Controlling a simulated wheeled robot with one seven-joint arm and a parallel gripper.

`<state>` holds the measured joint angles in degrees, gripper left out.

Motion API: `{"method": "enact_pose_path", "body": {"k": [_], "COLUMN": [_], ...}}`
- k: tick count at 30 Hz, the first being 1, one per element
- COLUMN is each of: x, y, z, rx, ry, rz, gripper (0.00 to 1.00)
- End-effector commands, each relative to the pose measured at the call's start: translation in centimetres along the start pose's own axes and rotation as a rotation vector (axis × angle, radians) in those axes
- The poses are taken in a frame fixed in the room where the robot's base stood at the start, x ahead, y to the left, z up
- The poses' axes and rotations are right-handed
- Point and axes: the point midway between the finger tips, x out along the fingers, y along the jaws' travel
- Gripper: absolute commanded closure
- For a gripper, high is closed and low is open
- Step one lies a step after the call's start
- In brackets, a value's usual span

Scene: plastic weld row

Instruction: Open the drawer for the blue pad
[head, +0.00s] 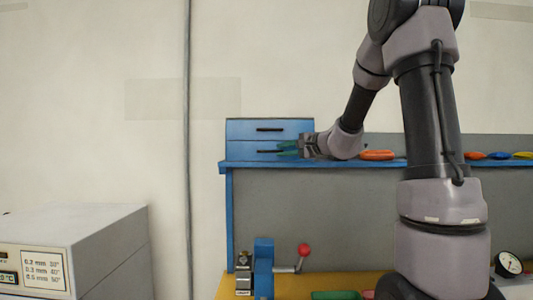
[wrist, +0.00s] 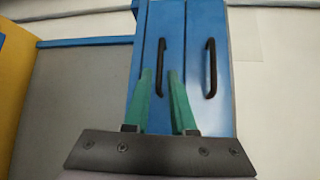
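A blue cabinet (head: 242,131) with two drawers stands at the left end of the blue shelf. The upper drawer (head: 290,129) and lower drawer (head: 240,152) both look shut, each with a dark bar handle. My gripper (head: 283,148) is at the lower drawer, its green fingers pointing at the front. In the wrist view my gripper (wrist: 160,80) is open, its fingertips either side of the lower handle (wrist: 161,55); I cannot tell whether they touch it. The upper handle (wrist: 210,68) is outside the fingers. A small blue piece (head: 498,156) lies on the shelf; I cannot tell if it is the pad.
An orange piece (head: 378,155) lies on the shelf right of my gripper, with a yellow piece (head: 523,155) farther right. Below is a bench with a blue clamp (head: 263,265) with a red knob and a round gauge (head: 509,264). A grey box (head: 110,240) stands at left.

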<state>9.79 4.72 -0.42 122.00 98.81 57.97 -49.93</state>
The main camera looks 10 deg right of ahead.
Motion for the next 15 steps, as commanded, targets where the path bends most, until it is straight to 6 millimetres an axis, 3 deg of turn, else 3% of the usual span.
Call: {"method": "enact_pose_path", "body": {"k": [6, 15], "x": [4.1, 6.5], "y": [0.1, 0.0], "z": [0.1, 0.1], "rx": [0.0, -0.001], "ry": [-0.003, 0.0], "rz": [0.002, 0.001], "gripper": [0.76, 0.76]}}
